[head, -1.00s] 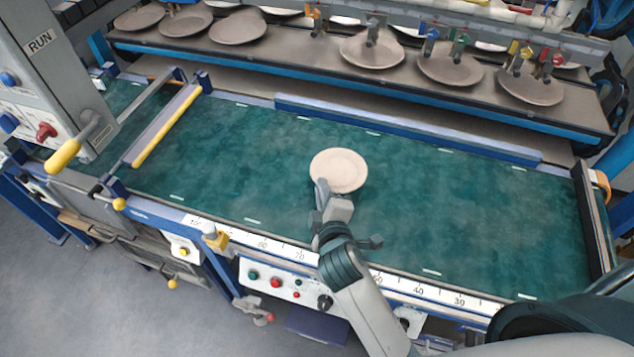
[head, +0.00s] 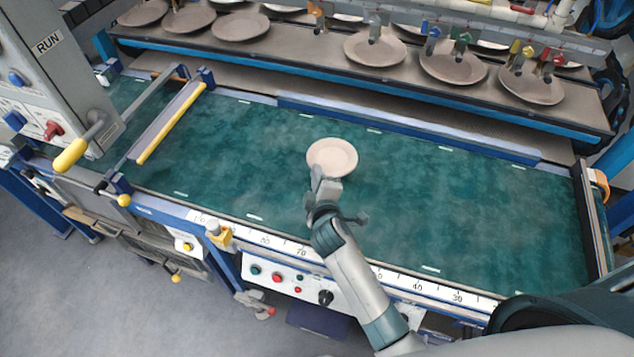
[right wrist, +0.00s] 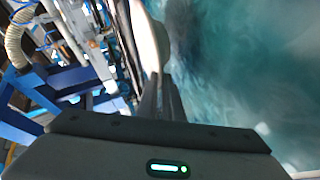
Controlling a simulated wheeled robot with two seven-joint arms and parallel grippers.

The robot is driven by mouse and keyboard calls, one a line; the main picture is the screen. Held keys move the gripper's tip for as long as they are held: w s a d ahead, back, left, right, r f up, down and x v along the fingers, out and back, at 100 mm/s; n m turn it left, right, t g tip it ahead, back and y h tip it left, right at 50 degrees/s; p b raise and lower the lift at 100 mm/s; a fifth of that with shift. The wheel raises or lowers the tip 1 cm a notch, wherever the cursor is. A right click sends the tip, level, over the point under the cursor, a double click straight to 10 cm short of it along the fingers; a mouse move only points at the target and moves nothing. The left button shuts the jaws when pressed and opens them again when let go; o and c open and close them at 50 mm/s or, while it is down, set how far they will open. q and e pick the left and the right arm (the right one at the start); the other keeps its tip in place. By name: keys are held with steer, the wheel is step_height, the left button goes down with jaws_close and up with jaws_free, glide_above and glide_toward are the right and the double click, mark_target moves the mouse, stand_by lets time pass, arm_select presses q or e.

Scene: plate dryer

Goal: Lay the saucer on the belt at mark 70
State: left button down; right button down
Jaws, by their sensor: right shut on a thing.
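A pale, round saucer (head: 332,156) is held over the green belt (head: 470,210) in the head view. My right gripper (head: 318,180) is shut on its near rim. In the right wrist view the saucer (right wrist: 147,40) shows nearly edge-on between the fingers (right wrist: 160,95). A shadow on the belt beside the saucer suggests a gap under it, but its height is hard to tell. The scale (head: 300,252) on the near rail shows 70 just left of my right forearm; the forearm covers part of the scale. My left gripper is not in view.
A shelf (head: 300,52) with several plates runs behind the belt. A yellow-edged bar (head: 172,122) crosses the belt at left, near the RUN panel (head: 50,70). A yellow pointer (head: 219,235) sits on the near rail. The belt is clear on both sides of the saucer.

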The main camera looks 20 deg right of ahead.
steer(key=shift+f, duration=1.85)
steer(key=c, duration=2.3)
jaws_free()
steer(key=shift+f, duration=0.15)
steer(key=shift+o, duration=0.5)
steer(key=shift+s, duration=0.15)
steer(key=b+v, duration=0.1)
steer(key=v, duration=0.9)
steer(key=shift+s+a+b, duration=0.1)
steer(key=shift+s+b, duration=0.2)
steer(key=shift+b, duration=0.1)
steer(key=shift+s+a+r, duration=0.1)
steer(key=shift+s+r, duration=0.4)
steer(key=shift+s, duration=0.05)
